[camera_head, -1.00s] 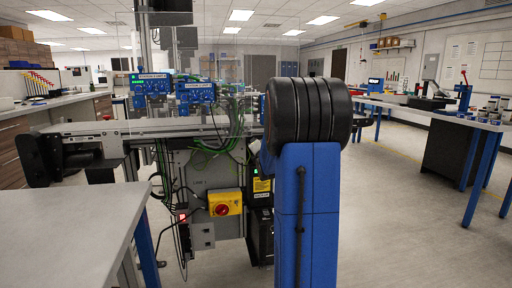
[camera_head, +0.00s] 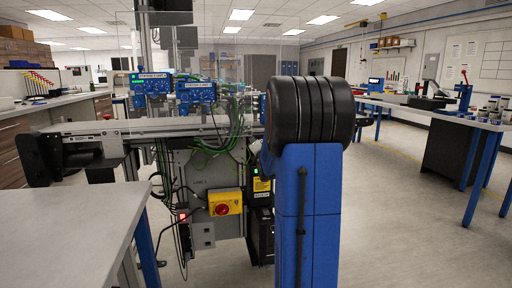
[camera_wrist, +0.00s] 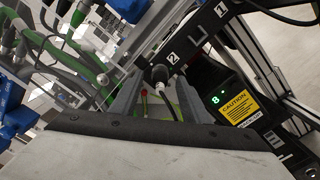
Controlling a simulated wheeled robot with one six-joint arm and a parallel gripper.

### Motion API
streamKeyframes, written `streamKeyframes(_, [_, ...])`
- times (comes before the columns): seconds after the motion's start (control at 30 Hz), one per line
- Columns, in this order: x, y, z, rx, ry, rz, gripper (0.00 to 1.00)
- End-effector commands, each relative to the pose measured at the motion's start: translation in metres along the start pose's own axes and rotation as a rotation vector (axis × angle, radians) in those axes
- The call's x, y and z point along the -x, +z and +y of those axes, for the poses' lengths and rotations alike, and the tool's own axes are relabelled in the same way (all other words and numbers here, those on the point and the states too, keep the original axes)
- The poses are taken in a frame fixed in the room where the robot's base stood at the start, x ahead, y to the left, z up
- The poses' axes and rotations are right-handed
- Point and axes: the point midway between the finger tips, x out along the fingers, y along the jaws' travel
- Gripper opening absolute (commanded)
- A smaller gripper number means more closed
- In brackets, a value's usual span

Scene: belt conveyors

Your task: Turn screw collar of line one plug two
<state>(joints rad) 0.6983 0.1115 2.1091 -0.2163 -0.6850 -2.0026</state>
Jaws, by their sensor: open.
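In the wrist view a black round plug (camera_wrist: 159,74) with a screw collar sits at the port marked 2 on a dark panel (camera_wrist: 193,49). A black cable runs down from it. My gripper (camera_wrist: 158,92) is open. Its two grey fingers stand on either side of the plug and cable, and the plug shows between and just beyond the tips. I cannot tell whether a finger touches the collar. In the head view the cabinet marked LINE 1 (camera_head: 205,166) stands under the conveyor. My blue arm hides the gripper and the plug there.
A yellow box with a red knob (camera_head: 225,203) is on the cabinet front. Green cables (camera_wrist: 62,53) hang left of my gripper. A black unit with a green display and caution label (camera_wrist: 225,92) is close on the right. A grey table (camera_head: 75,222) stands at front left.

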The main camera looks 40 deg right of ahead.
Motion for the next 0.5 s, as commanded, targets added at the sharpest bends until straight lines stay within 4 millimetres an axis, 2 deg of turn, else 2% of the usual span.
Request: streamKeyframes(0.5, [0.093,0.000,0.000,0.000,-0.001,-0.001,0.42])
